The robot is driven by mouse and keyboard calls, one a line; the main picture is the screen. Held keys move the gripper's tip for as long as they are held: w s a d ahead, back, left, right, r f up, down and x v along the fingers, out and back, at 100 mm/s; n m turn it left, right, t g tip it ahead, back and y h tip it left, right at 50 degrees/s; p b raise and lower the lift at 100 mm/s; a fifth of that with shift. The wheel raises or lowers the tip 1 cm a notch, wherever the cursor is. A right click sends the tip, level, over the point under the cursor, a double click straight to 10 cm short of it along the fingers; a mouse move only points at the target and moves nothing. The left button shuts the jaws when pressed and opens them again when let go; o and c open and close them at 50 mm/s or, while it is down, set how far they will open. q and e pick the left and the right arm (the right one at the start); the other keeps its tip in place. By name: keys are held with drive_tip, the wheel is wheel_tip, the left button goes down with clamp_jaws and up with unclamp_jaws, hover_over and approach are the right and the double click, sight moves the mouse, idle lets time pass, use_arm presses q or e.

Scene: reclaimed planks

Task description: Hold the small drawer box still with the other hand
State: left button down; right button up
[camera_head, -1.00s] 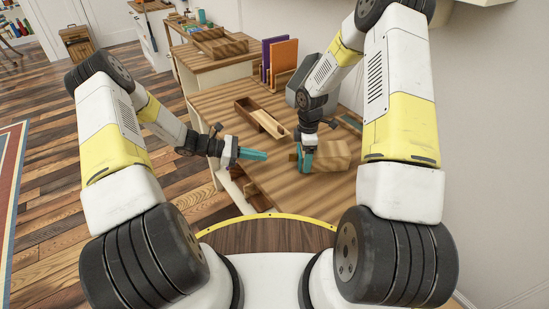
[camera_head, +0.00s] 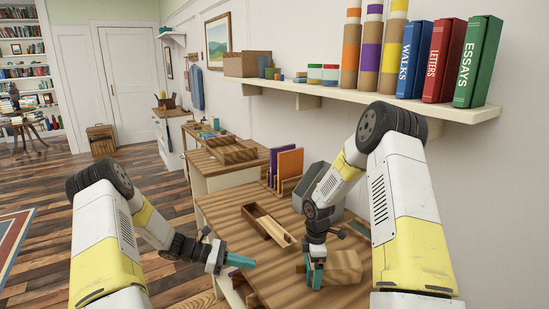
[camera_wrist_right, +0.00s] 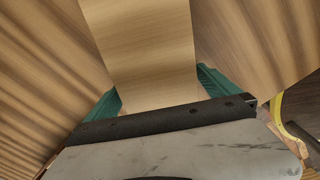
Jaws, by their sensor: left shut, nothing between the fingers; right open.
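The small drawer box (camera_head: 345,267) is a pale wooden block lying on the table on the right. My right gripper (camera_head: 314,272) points down at the box's left end, partly covering it. In the right wrist view a pale wooden piece (camera_wrist_right: 143,45), seemingly the same box, runs between the teal fingers of the right gripper (camera_wrist_right: 160,92). These fingers are apart, one on each side; whether they touch it I cannot tell. My left gripper (camera_head: 240,261) is shut and empty, left of the box near the table's left edge.
A dark open wooden tray (camera_head: 262,222) with a paler piece at its near end lies behind the grippers. Orange (camera_head: 290,165) and purple upright panels and a grey box (camera_head: 316,178) stand farther back. A wall shelf (camera_head: 400,104) holds books and rolls.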

drive_tip(key=shift+r, duration=0.1)
drive_tip(key=shift+r, duration=3.4)
